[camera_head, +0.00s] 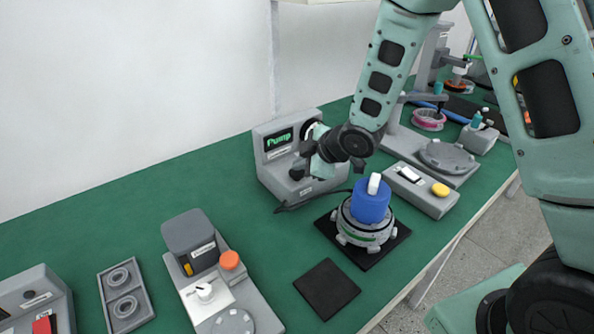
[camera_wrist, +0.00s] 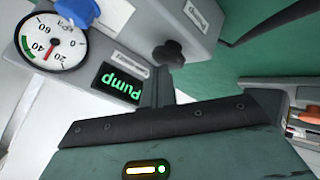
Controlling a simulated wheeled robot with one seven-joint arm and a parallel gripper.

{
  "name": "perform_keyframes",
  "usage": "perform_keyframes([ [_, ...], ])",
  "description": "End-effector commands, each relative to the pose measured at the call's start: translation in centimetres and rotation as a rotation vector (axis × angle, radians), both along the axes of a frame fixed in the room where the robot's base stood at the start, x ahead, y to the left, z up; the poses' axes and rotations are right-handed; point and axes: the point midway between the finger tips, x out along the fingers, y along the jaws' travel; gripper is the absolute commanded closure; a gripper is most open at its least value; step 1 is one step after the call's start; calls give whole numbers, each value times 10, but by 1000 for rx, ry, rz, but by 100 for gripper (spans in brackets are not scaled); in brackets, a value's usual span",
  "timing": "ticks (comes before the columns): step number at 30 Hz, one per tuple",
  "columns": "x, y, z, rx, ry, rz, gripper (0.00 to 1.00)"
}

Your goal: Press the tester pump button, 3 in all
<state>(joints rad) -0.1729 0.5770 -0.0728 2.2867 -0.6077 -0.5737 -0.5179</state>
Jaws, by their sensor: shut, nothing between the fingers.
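The tester (camera_head: 270,152) is a grey box at the back of the bench with a green lit "Pump" display (camera_head: 279,139). In the wrist view it appears upside down, with the display (camera_wrist: 122,85), a round gauge (camera_wrist: 53,42) with a red needle, and a black knob (camera_wrist: 170,52). My gripper (camera_head: 305,149) is shut and empty, right in front of the tester's face. It covers part of that face. Part of a blue object (camera_wrist: 78,9) shows at the wrist view's top edge.
A hub motor (camera_head: 366,228) with a blue cylinder (camera_head: 371,203) stands on a black mat (camera_head: 362,256) in front of the tester. A grey box with a yellow button (camera_head: 440,190) is to its right. A station with an orange cap (camera_head: 230,260) is front left. Green bench (camera_head: 130,220) lies bare at left.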

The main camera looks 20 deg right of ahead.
Motion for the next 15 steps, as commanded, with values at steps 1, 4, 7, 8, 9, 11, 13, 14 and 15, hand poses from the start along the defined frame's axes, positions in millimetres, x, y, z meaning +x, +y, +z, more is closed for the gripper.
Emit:
perform_keyframes([
  [1,0,0,-1,0,0,0,100],
  [4,0,0,-3,0,0,0,100],
  [7,0,0,-4,-1,1,0,100],
  [8,0,0,-4,-1,1,0,100],
  [9,0,0,-5,-1,1,0,100],
  [11,0,0,-5,-1,1,0,100],
  [13,0,0,-6,-1,1,0,100],
  [14,0,0,-7,-1,1,0,100],
  [15,0,0,-7,-1,1,0,100],
])
